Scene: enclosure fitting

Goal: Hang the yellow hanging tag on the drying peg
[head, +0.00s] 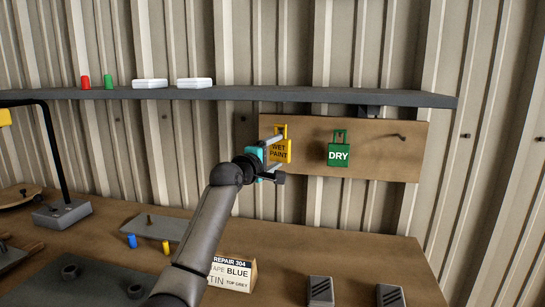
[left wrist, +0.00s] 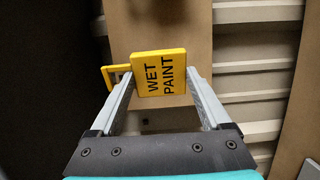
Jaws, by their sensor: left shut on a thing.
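The yellow hanging tag (head: 281,151) reads WET PAINT and hangs upright, its open loop on top, in front of the left part of a wooden board (head: 370,160). My left gripper (head: 275,148) is shut on it, one finger on each side. In the left wrist view the tag (left wrist: 160,73) sits between the fingertips, its loop pointing left. I cannot tell whether a peg is behind the loop. A bare dark peg (head: 403,137) sticks out at the board's right. A green DRY tag (head: 339,155) hangs at the board's middle. My right gripper is not in view.
A grey shelf (head: 230,98) runs just above the board, with white boxes (head: 194,83) and red and green pieces on it. Below is a workbench (head: 300,235) with a REPAIR card (head: 233,273), dark blocks (head: 321,290) and a lamp (head: 62,212).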

